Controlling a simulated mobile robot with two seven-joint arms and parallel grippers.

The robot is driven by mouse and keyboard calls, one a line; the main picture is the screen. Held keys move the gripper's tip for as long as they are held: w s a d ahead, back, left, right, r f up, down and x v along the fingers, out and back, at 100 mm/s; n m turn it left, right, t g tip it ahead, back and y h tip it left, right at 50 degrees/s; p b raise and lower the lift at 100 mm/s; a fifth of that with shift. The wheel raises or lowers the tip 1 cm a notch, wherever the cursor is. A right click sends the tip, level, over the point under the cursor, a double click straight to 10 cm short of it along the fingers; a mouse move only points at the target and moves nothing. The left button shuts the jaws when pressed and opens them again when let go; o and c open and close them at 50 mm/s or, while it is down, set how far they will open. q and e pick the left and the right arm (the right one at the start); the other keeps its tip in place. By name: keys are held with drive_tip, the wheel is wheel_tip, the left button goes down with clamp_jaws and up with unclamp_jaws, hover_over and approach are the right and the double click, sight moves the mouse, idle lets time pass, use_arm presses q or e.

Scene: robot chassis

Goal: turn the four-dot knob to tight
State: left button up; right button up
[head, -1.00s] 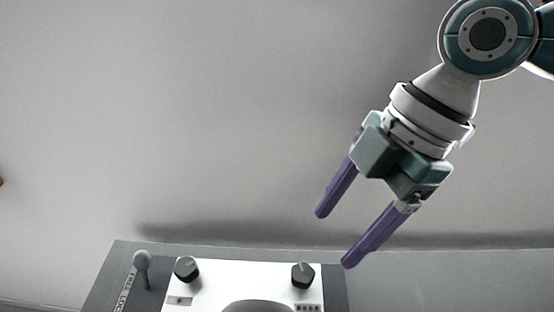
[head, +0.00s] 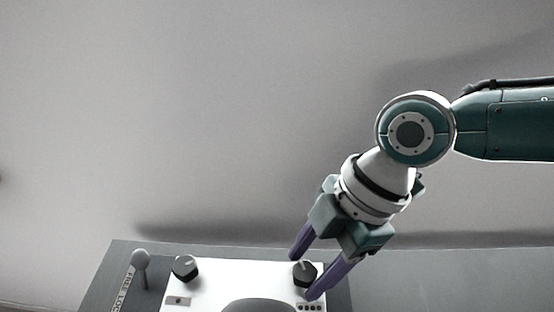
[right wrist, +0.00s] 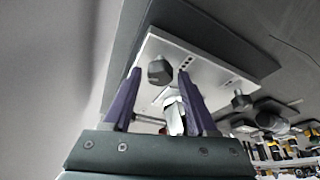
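The four-dot knob (head: 304,273) is a dark faceted knob with a pale pointer line, on the right side of a white panel (head: 235,275). A label with several dots (head: 310,307) lies just below it. My right gripper (head: 303,276) is open, with one purple finger on either side of this knob in the head view. In the right wrist view the knob (right wrist: 160,70) shows between the two fingertips, with gaps beside it. I cannot tell whether the fingertips reach down to its full depth. My left gripper is not in view.
A second dark knob (head: 186,268) with a smaller label sits at the panel's left. A ball-topped lever (head: 141,262) stands further left beside lettering. A dark rounded shape (head: 258,306) covers the panel's lower middle. The grey surface at right (head: 450,280) is clear.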

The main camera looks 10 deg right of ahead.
clamp_jaws()
idle(0.4)
